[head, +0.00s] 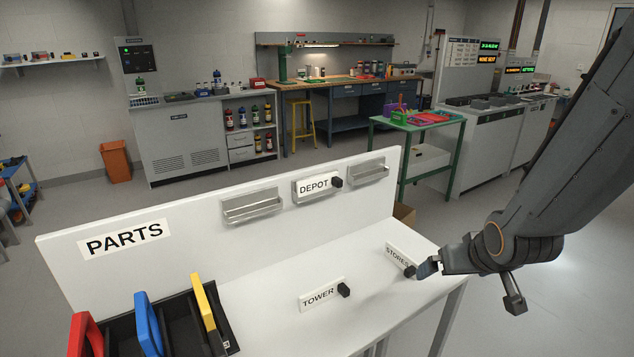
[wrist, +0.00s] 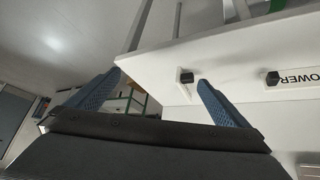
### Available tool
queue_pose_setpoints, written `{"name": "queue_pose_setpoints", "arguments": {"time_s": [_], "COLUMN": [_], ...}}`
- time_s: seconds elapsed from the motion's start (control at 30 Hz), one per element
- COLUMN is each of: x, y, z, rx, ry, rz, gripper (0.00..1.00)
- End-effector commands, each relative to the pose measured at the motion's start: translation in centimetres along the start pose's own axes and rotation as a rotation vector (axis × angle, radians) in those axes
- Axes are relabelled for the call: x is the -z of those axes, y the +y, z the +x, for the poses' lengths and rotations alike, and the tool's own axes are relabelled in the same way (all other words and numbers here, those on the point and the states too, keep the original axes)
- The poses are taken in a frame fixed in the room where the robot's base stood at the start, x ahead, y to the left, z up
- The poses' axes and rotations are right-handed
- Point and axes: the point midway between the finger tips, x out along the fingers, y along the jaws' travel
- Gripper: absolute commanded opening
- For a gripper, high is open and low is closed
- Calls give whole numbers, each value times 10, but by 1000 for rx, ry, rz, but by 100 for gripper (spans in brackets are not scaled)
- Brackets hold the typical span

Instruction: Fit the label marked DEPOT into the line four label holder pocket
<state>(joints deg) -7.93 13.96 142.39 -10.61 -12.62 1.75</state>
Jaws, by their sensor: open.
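The white DEPOT label (head: 312,187) with a black knob sits in the middle metal pocket on the white back panel. The left pocket (head: 252,206) and right pocket (head: 368,172) look empty. I cannot read which pocket is line four. My gripper (head: 428,268) is at the bench's right edge, close beside the STORES knob. In the wrist view my gripper (wrist: 157,80) is open, with a black knob (wrist: 186,76) beyond its blue fingers.
A black bin with red, blue and yellow handles (head: 205,300) stands at the bench's left, below a PARTS sign (head: 125,240). The bench top (head: 275,280) is clear between the bin and the TOWER label. A green table (head: 415,123) stands behind the panel.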

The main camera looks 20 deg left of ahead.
Motion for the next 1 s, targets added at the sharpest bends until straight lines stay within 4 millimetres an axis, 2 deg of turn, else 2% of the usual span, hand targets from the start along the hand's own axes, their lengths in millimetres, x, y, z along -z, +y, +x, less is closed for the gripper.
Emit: {"name": "queue_pose_setpoints", "arguments": {"time_s": [0.03,0.1,0.23,0.4,0.5,0.6,0.7,1.0], "x": [23,55,105,143,153,157,161,181], "y": [-18,-46,-105,-176,-204,-220,-229,-245], "z": [7,14,10,-15,-32,-44,-50,-38], "rx": [34,87,214,393,476,532,560,565], "ry": [87,219,460,721,826,892,925,931], "rz": [-43,-95,-171,-219,-226,-225,-224,-224], "gripper": [100,100,100,100,100,100,100,100]}}
